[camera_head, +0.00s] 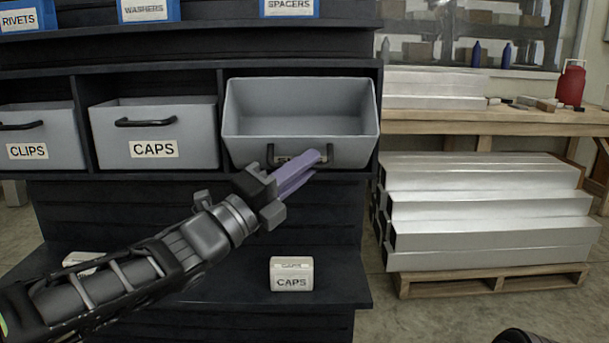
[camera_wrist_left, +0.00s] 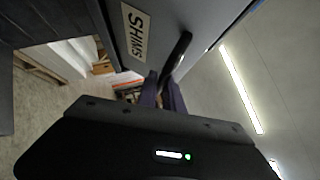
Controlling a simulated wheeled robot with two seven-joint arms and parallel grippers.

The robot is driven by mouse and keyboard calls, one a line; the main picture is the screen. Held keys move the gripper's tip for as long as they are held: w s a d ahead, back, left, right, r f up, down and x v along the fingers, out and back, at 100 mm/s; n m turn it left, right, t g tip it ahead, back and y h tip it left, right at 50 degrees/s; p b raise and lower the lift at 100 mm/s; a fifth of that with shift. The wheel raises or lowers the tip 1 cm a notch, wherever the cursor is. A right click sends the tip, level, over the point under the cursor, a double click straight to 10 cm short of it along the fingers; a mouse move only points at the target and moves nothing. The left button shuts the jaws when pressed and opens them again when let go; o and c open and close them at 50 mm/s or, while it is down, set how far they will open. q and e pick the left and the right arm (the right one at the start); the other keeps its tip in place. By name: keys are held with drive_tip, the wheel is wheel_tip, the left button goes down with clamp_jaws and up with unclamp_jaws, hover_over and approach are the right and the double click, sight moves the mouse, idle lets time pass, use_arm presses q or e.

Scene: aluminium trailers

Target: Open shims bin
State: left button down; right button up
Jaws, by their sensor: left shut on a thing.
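The shims bin (camera_head: 300,105) is grey and tilted forward out of its slot, with its empty-looking inside showing in the head view. Its black handle (camera_head: 336,155) runs across the lower front. My left gripper (camera_head: 312,160) is at the handle's middle, its purple fingers covering most of the label. In the left wrist view the SHIMS label (camera_wrist_left: 136,36) is readable beside the handle (camera_wrist_left: 177,55), and the gripper's fingers (camera_wrist_left: 163,92) are shut around the handle.
The caps bin (camera_head: 190,115) and clips bin (camera_head: 25,145) sit to the left. A small CAPS box (camera_head: 291,273) stands on the lower ledge. A wooden bench (camera_head: 480,122) and stacked aluminium profiles (camera_head: 485,210) stand to the right.

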use_arm(q)
drive_tip(key=shift+f, duration=0.1)
drive_tip(key=c, duration=1.5)
unclamp_jaws()
drive_tip(key=p+v, duration=0.1)
drive_tip(key=v, duration=0.6)
drive_tip(key=shift+s+a+f, duration=0.1)
drive_tip(key=shift+s+a, duration=0.1)
drive_tip(key=shift+a, duration=0.15)
